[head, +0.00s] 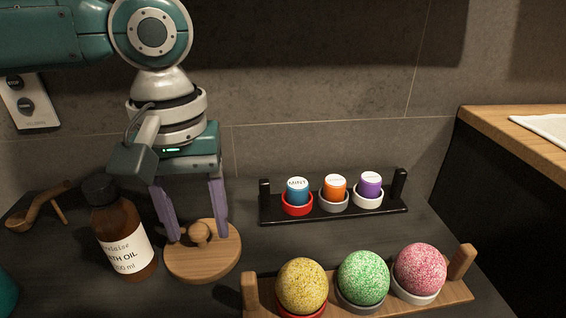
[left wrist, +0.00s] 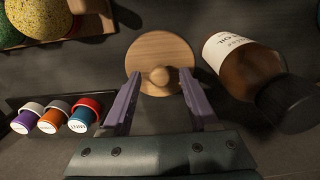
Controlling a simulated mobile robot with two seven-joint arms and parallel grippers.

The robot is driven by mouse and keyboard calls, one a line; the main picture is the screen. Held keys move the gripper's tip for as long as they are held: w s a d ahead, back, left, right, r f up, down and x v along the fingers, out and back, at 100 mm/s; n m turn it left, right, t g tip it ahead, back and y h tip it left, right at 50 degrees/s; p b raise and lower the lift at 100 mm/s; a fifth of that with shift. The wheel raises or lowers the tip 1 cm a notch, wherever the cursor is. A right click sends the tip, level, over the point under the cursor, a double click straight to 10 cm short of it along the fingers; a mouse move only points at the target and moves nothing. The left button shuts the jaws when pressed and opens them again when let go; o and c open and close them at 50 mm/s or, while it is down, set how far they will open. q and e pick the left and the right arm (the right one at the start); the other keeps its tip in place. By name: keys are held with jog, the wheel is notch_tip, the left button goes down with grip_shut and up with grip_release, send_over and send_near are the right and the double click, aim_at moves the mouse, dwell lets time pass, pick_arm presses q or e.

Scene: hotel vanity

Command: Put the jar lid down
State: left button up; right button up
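The jar lid (head: 203,264) is a round, light wooden disc with a ball knob (head: 200,232) on top. It appears to lie flat on the dark counter, knob up, just right of the bath oil bottle. My left gripper (head: 198,236) points down over it with its two purple fingers spread on either side of the knob. In the left wrist view the lid (left wrist: 160,55) is beyond the fingertips (left wrist: 160,80), with visible gaps between the knob and both fingers. My right gripper is not in view.
The brown bath oil bottle (head: 118,240) stands close left of the lid. A black rack (head: 330,214) with three small coloured containers is at the back. A wooden rack (head: 452,292) with three speckled balls is at front right. A wooden object (head: 38,208) lies far left.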

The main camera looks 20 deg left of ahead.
aim_at(199, 229)
pick_arm(q)
jog(key=shift+r, duration=0.15)
notch_tip(199, 229, up, 13)
jog(key=p, duration=0.4)
jog(key=shift+f, duration=0.2)
jog(key=shift+d, duration=0.1)
